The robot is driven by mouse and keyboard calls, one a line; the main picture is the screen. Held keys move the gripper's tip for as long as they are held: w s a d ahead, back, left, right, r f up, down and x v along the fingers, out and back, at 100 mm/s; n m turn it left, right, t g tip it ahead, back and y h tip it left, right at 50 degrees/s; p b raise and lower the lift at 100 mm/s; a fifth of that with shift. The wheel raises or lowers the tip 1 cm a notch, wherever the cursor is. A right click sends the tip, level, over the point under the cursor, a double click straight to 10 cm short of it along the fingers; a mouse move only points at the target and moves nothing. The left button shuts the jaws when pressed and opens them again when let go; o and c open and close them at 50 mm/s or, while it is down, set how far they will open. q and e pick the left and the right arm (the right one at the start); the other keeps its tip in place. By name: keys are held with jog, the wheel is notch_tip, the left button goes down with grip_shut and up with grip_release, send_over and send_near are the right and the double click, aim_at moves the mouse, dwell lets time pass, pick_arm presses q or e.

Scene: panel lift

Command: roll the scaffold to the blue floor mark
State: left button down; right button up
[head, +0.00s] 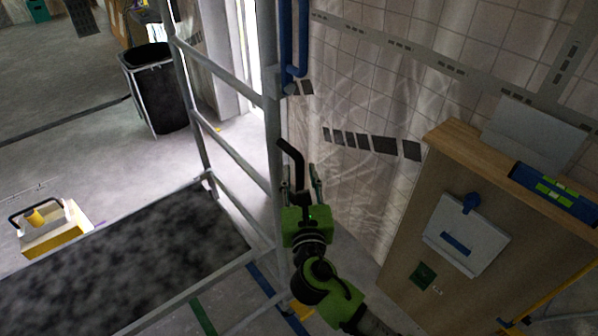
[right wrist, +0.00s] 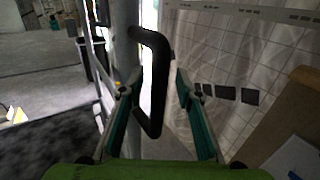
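The scaffold is a grey metal frame (head: 268,120) with a dark platform (head: 130,270), filling the left and middle of the head view. A black handle (head: 291,152) sticks out from its near right post. My right gripper (head: 300,182) is at this handle. In the right wrist view the handle (right wrist: 163,85) stands between the two spread fingers (right wrist: 158,95), with a gap visible on the right side. A blue strip (head: 264,283) shows on the floor below the scaffold; I cannot tell whether it is the whole mark. My left gripper is out of view.
A tiled wall (head: 370,85) rises close to the scaffold's right. A wooden cabinet (head: 405,250) with a blue level (head: 555,190) on top stands at right. A black bin (head: 158,90) and a yellow toolbox (head: 52,232) are on the left.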

jog(key=s, duration=1)
jog(key=shift+s+d, duration=0.25)
jog(key=shift+s, duration=0.15)
